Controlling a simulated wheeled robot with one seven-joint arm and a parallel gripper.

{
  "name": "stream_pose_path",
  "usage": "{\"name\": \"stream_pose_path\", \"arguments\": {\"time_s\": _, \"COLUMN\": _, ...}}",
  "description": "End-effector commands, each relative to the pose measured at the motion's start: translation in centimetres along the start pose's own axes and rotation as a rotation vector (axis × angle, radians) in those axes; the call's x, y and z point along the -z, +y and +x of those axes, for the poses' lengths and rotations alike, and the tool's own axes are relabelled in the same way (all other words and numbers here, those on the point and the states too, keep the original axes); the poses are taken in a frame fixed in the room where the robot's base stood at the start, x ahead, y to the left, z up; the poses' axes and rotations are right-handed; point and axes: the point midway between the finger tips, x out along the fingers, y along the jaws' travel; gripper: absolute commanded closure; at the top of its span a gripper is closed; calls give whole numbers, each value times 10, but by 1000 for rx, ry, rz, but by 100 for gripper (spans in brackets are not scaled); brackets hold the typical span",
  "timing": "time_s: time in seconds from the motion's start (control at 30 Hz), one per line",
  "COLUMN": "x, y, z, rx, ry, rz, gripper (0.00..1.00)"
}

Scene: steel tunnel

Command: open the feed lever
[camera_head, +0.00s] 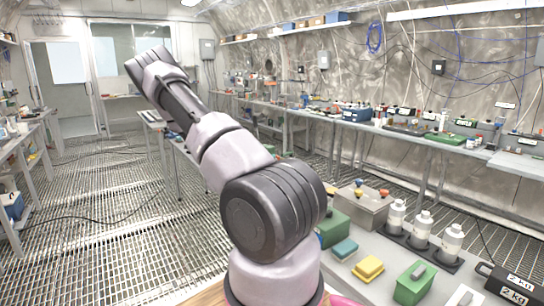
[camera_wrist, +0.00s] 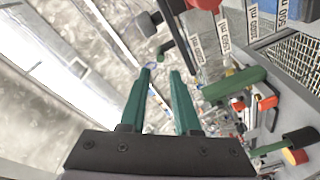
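My gripper (camera_wrist: 162,71) shows in the wrist view as two long green fingers, apart, with nothing between them. In the head view my arm reaches to the upper left and the fingers cannot be made out. I cannot tell for sure which part is the feed lever. A grey metal box (camera_head: 361,209) with small red, yellow and orange knobs stands at the right of the head view. In the wrist view a dark bar (camera_wrist: 183,38) lies beyond the fingertips, apart from them. A green bar (camera_wrist: 234,84) and a red-ended handle (camera_wrist: 268,103) are to the right.
Three white bottles (camera_head: 422,230) stand in a dark rack on the near bench. A yellow block (camera_head: 368,268), a green weight (camera_head: 414,284) and a black 2 kg weight (camera_head: 508,284) are nearby. A long cluttered bench (camera_head: 475,151) lines the right wall. Grated floor (camera_head: 110,245) is open at left.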

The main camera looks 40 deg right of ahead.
Motion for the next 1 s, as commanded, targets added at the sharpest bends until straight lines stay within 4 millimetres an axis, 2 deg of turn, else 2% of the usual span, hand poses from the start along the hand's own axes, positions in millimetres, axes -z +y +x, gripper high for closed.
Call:
{"name": "stream_pose_path", "arguments": {"time_s": 0.3, "x": 0, "y": 0, "z": 59, "rx": 1, "ry": -3, "rz": 4, "gripper": 69}}
{"name": "stream_pose_path", "arguments": {"time_s": 0.5, "x": 0, "y": -1, "z": 88, "rx": 3, "ry": -2, "rz": 4, "gripper": 69}}
{"name": "stream_pose_path", "arguments": {"time_s": 0.7, "x": 1, "y": -1, "z": 98, "rx": 4, "ry": 0, "rz": 3, "gripper": 69}}
{"name": "stream_pose_path", "arguments": {"time_s": 0.93, "x": 1, "y": -1, "z": 98, "rx": 4, "ry": 1, "rz": 3, "gripper": 69}}
{"name": "stream_pose_path", "arguments": {"time_s": 0.97, "x": 1, "y": -1, "z": 98, "rx": 5, "ry": 1, "rz": 3, "gripper": 77}}
{"name": "stream_pose_path", "arguments": {"time_s": 1.0, "x": 1, "y": -1, "z": 98, "rx": 5, "ry": 1, "rz": 3, "gripper": 92}}
